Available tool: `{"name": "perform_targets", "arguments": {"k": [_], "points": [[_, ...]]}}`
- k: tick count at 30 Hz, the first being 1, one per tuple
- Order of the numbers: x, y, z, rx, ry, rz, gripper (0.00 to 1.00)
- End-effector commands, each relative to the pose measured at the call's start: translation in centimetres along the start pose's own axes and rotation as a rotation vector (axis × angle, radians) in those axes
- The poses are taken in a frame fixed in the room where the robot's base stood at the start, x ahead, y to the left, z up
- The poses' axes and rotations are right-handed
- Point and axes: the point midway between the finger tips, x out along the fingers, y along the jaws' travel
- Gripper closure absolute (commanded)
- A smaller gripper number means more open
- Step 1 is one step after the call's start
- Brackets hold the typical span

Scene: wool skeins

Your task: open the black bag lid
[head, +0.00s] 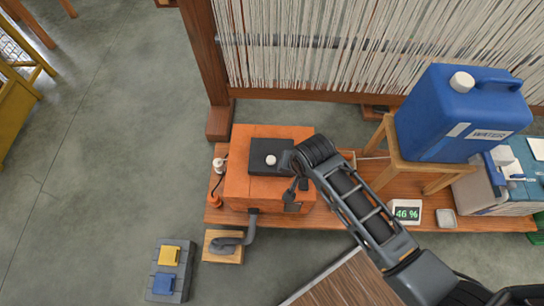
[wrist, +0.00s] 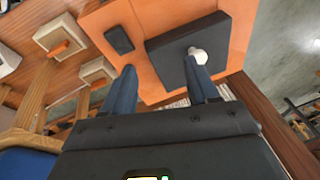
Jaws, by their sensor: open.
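The black lid (head: 264,150) is a flat black slab with a round white knob (head: 270,160). It lies on top of an orange box (head: 241,184), and I see no gap under it. In the wrist view the lid (wrist: 221,36) and its white knob (wrist: 197,55) are just beyond my fingers. My gripper (wrist: 160,62) is open and empty. Its right fingertip overlaps the knob in the picture; I cannot tell if they touch. The left fingertip shows over the orange box top, beside the lid. In the head view my wrist covers the lid's right side.
A blue water canister (head: 462,112) stands on a wooden stool (head: 384,150) to the right. A loom with pale threads (head: 310,45) rises behind. A panel with yellow and blue pads (head: 186,270) is at lower left.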

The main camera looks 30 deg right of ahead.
Motion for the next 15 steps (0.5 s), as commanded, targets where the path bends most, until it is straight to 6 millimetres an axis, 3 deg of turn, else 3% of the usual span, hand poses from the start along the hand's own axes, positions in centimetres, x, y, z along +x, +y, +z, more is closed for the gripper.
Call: {"name": "perform_targets", "arguments": {"k": [1,6,10,15], "points": [[0.5,-1.7,-1.3,0.039,-0.031,0.026,0.41],[0.6,-5.2,-3.7,0.154,-0.137,0.129,0.41],[0.0,-6.8,-4.8,0.208,-0.185,0.182,0.41],[0.0,-7.4,-5.1,0.235,-0.211,0.213,0.41]]}}
